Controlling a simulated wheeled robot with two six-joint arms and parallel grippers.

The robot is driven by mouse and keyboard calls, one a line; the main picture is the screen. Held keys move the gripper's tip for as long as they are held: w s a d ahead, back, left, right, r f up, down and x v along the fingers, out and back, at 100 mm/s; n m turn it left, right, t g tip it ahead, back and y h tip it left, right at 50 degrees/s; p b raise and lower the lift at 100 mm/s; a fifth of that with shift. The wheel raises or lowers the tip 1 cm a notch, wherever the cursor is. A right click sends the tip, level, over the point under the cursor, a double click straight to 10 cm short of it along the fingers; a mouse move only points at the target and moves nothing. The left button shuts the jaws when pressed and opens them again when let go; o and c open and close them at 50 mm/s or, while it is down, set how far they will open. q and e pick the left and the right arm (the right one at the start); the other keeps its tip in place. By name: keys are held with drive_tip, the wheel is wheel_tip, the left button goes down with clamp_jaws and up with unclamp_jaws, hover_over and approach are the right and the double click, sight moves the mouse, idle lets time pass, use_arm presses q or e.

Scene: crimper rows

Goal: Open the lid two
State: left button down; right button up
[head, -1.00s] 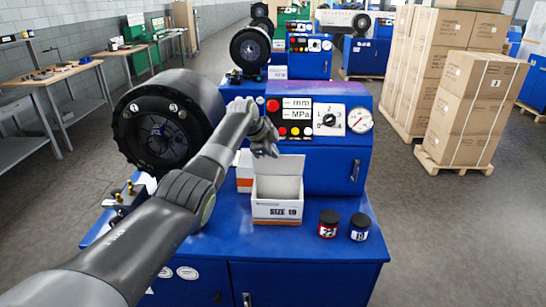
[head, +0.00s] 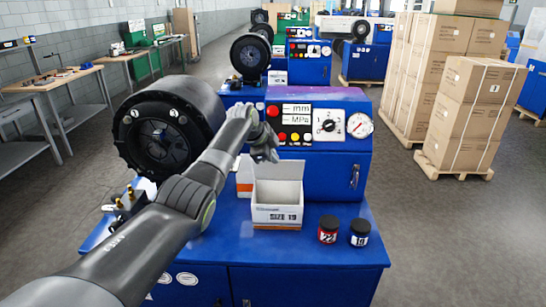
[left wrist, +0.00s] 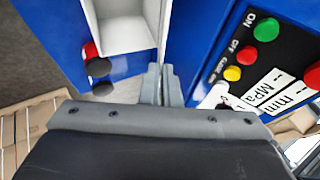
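My left gripper (head: 265,157) is above and behind the open white box (head: 278,213) marked SIZE 19, in front of the blue machine's panel. That view also shows part of the white box (left wrist: 125,32) to the left of the fingers. A second box (head: 245,178) with an orange stripe stands behind and left, partly hidden. No lid marked two is identifiable. My right gripper is not in view.
The control panel (head: 312,124) with buttons, a dial and a gauge (head: 360,125) is just behind the gripper. The large black crimper head (head: 165,135) is at left. The blue bench top (head: 290,248) is clear at front. Cartons (head: 465,110) stand on pallets at right.

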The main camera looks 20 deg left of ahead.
use_arm(q)
drive_tip(key=shift+f, duration=0.1)
drive_tip(key=c, duration=1.6)
unclamp_jaws()
drive_tip(key=shift+c, duration=0.2)
drive_tip(key=b+v, duration=0.5)
drive_tip(key=v, duration=1.2)
drive_tip(key=shift+s, duration=0.2)
